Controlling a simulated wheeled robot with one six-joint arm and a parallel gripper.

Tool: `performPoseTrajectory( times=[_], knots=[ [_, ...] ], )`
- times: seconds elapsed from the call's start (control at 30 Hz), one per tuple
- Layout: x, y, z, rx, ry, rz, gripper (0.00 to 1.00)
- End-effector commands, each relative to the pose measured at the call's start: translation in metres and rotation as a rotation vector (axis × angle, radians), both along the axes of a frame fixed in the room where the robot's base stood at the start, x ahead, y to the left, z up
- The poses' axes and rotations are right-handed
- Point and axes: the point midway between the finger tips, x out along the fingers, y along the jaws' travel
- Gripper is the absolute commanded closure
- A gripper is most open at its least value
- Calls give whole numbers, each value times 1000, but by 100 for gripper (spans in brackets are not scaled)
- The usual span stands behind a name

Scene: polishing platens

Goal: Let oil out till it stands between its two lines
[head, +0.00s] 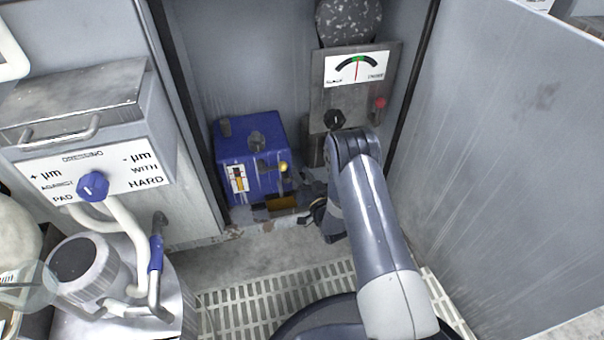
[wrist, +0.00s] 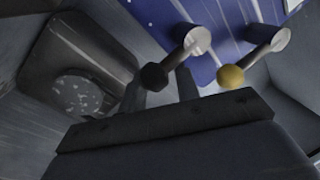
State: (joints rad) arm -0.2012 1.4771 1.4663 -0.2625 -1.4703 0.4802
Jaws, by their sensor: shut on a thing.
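The blue oil unit (head: 262,150) stands on the cabinet floor. Its sight glass (head: 239,180) is on the front, with amber oil in it; the level against the lines is too small to read. A yellow-knobbed lever (head: 283,167) sticks out of the front and also shows in the wrist view (wrist: 231,76). Beside it in the wrist view is a black-knobbed lever (wrist: 153,76). My gripper (head: 312,212) is low in front of the unit's right side. In the wrist view its fingers (wrist: 160,88) are shut about the black-knobbed lever; the exact contact is partly hidden.
A brown tray (head: 282,203) sits below the unit's front. Above right is a dial panel (head: 357,70), needle near the green middle. The open door (head: 500,150) stands right; a dressing station (head: 95,175) with a blue knob stands left. Grated floor lies in front.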

Motion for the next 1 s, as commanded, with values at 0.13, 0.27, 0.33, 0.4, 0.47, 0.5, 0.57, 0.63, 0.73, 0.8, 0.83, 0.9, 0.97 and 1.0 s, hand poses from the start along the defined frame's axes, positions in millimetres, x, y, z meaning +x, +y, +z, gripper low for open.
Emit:
performPoseTrajectory(
  times=[0.13,0.27,0.33,0.4,0.47,0.5,0.57,0.63,0.73,0.8,0.83,0.9,0.97,1.0],
  knots=[
    [-5,4,-8,-5,19,13,92],
    [-5,4,-8,-6,20,14,92],
    [-6,4,-9,-7,20,14,64],
    [-5,4,-8,-7,20,13,58],
    [-5,4,-8,-7,20,13,53],
    [-5,4,-8,-7,19,12,50],
    [-5,4,-8,-7,18,11,45],
    [-4,3,-7,-6,16,10,45],
    [-4,3,-6,-5,14,9,45],
    [-3,2,-5,-5,13,9,45],
    [-4,2,-5,-5,12,7,45],
    [-7,0,-4,-4,12,7,45],
    [-13,-3,-4,-5,13,6,45],
    [-19,-6,-4,-5,13,6,45]
  ],
)
